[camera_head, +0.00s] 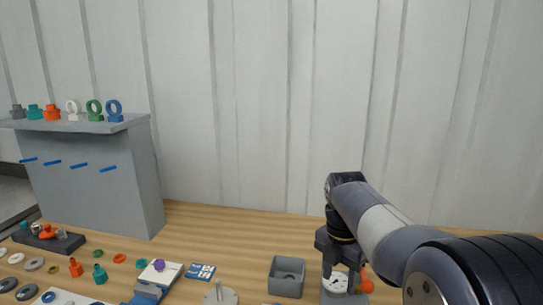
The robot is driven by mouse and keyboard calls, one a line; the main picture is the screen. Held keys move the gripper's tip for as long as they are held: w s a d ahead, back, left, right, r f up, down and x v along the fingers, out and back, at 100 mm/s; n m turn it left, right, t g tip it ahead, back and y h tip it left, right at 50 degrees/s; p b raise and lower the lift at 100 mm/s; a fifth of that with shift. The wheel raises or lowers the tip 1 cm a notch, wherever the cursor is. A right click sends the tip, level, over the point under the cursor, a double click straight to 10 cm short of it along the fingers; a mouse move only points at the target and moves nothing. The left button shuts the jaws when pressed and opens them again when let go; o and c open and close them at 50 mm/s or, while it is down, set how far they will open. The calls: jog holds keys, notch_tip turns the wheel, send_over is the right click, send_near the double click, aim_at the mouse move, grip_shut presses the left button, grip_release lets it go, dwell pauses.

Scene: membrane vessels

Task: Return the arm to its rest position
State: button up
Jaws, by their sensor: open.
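My arm (381,230) reaches in from the lower right corner and bends down over the right part of the wooden table. My gripper (341,262) is at its end, pointing down, open. It is just above or around a grey block with a white round dial (336,284). I cannot tell whether the fingers touch it. My arm hides part of the table on the right.
An orange part (366,281) sits right beside the gripper. A grey open box (286,276) stands to its left. A grey shelf unit (95,175) with coloured parts on top is at the left. Many small parts lie at front left. The air above the table's middle is clear.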

jog(key=shift+s+d+f+n+b, duration=0.2)
jog(key=shift+f+n+b, duration=0.25)
jog(key=shift+n, duration=0.65)
